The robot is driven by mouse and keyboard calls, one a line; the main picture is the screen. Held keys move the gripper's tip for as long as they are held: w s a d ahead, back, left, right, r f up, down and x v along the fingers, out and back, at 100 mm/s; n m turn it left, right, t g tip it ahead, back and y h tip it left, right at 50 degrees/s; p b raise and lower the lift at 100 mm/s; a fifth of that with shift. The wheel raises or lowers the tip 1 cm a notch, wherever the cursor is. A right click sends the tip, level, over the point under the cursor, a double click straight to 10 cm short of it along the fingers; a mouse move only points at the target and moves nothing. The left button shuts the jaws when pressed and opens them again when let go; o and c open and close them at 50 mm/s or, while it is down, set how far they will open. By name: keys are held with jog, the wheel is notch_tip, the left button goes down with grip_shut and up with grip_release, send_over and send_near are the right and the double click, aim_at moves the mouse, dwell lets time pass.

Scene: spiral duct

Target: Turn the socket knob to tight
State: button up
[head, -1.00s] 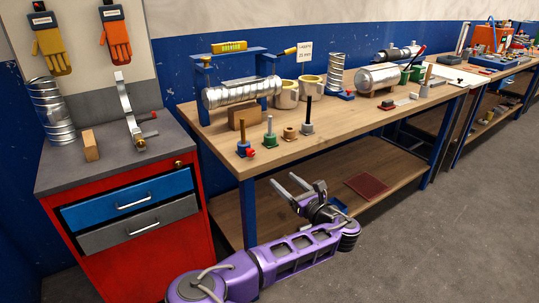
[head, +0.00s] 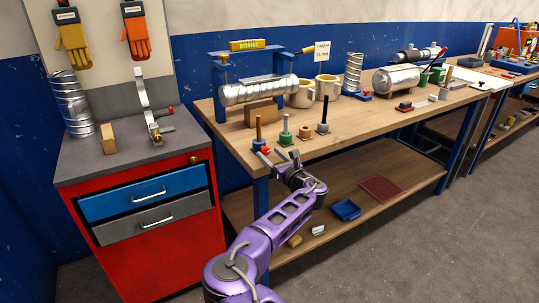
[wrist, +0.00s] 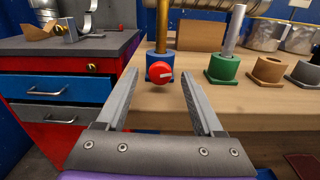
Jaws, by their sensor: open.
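The red socket knob (wrist: 160,73) sits on the front of a blue socket (wrist: 150,61) at the near left corner of the wooden bench. A pale mark lies roughly level across its face. A brass-coloured rod (wrist: 162,25) stands upright in the socket. In the head view the knob (head: 266,151) is partly close behind my fingertips. My gripper (wrist: 159,82) is open, its two fingers apart on the left and right of the knob in the picture. The knob appears centred between them and just ahead; I cannot tell whether the tips reach it. The gripper (head: 270,160) also shows in the head view.
A green socket (wrist: 221,68) with a grey rod, a brown socket (wrist: 266,73) and a grey socket (wrist: 308,74) stand in a row to the right. A spiral duct (head: 258,91) lies behind. The red cabinet (head: 152,255) stands left, across a gap.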

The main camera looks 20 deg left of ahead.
jog(key=shift+w+a, duration=0.35)
jog(key=shift+a, duration=0.05)
grip_shut()
